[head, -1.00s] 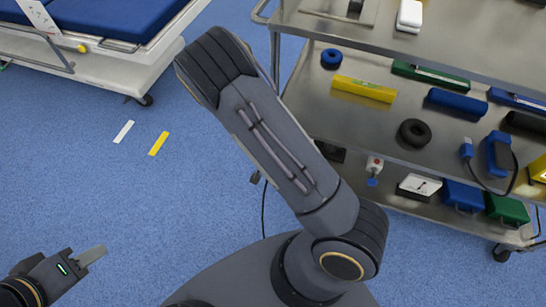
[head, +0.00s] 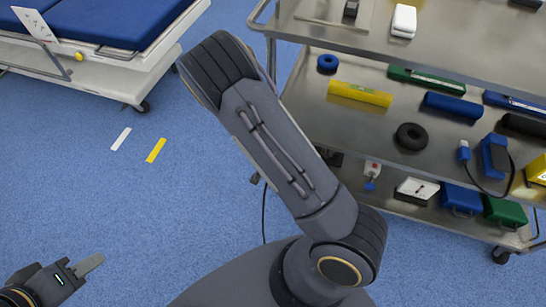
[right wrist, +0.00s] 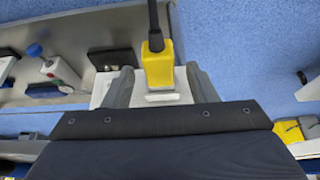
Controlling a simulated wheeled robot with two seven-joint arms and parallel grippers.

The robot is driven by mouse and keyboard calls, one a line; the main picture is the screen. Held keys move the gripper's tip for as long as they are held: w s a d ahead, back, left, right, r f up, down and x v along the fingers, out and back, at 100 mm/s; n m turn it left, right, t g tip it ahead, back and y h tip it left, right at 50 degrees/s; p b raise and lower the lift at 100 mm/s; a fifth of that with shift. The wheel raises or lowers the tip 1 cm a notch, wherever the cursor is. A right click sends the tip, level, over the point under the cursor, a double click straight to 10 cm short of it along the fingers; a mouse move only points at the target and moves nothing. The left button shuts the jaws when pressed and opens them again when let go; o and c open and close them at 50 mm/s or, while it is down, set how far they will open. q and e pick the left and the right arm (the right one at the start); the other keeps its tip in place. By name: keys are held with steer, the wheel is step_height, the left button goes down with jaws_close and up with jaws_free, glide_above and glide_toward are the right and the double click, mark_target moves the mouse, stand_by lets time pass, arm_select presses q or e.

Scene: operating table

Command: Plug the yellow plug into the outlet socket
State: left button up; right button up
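The yellow plug (right wrist: 157,68) with a black cable shows in the right wrist view. It sits between the two grey fingers of my right gripper (right wrist: 159,88), with gaps visible on both sides. A white surface lies behind the plug and fingers; I cannot tell whether it is the outlet socket. The plug and my right gripper are not visible in the head view, where my dark arm covers the middle. My left gripper (head: 90,264) is at the lower left over the floor, away from the plug. Its fingers overlap, so their opening is unclear.
A blue-topped bed (head: 105,22) stands at the upper left.

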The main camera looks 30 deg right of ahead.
steer(key=p+v, duration=0.3)
steer(key=v, duration=0.5)
steer(key=shift+f, duration=0.1)
stand_by(0.3)
